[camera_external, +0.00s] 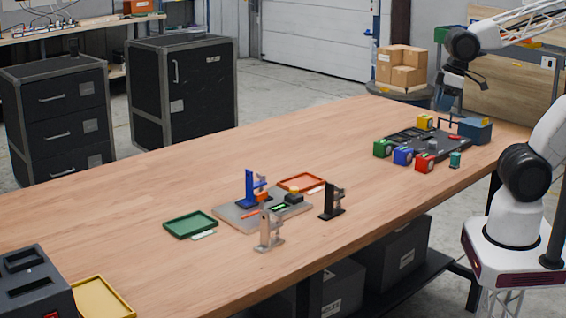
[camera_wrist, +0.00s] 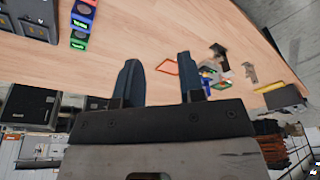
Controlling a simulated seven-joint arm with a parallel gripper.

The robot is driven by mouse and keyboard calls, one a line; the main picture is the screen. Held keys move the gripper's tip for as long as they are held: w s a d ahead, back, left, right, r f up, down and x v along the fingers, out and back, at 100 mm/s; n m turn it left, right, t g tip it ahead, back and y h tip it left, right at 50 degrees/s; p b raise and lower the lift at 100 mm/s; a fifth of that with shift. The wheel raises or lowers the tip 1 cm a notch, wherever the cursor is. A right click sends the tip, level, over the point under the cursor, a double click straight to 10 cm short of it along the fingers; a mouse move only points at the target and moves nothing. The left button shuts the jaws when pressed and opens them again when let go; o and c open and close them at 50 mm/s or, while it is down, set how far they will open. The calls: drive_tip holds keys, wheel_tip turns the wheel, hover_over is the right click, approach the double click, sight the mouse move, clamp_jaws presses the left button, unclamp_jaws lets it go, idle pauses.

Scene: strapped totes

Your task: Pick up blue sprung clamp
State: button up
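The blue sprung clamp (camera_external: 250,188) stands upright on a grey board (camera_external: 232,214) in the middle of the table. In the wrist view, a small blue shape (camera_wrist: 207,73) among the distant parts looks like it, but detail is too small to be sure. My gripper (camera_external: 446,100) is high at the right, above the far right part of the table and well away from the clamp. In the wrist view my gripper (camera_wrist: 158,70) has its two dark fingers apart with nothing between them.
A black clamp (camera_external: 331,202) and a grey-beige clamp (camera_external: 268,232) stand near the board. A green tray (camera_external: 190,224) and an orange tray (camera_external: 301,182) flank it. A dark station with coloured blocks (camera_external: 403,155) is at right. A yellow tray (camera_external: 103,299) lies front left.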

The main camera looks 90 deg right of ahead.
drive_tip(key=shift+o, duration=0.2)
drive_tip(key=w+a+r+n, duration=0.15)
drive_tip(key=w+n, duration=0.25)
drive_tip(key=w, duration=0.4)
drive_tip(key=w+a+r+n, duration=0.15)
drive_tip(key=w+n, duration=0.25)
drive_tip(key=w, duration=0.4)
drive_tip(key=n+g, duration=0.3)
drive_tip(key=n, duration=1.6)
hover_over(248, 170)
drive_tip(key=f, duration=1.3)
drive_tip(key=shift+s+a, duration=0.1)
drive_tip(key=shift+s, duration=0.1)
drive_tip(key=shift+w+f, duration=0.15)
drive_tip(key=shift+f, duration=0.1)
drive_tip(key=shift+f, duration=0.1)
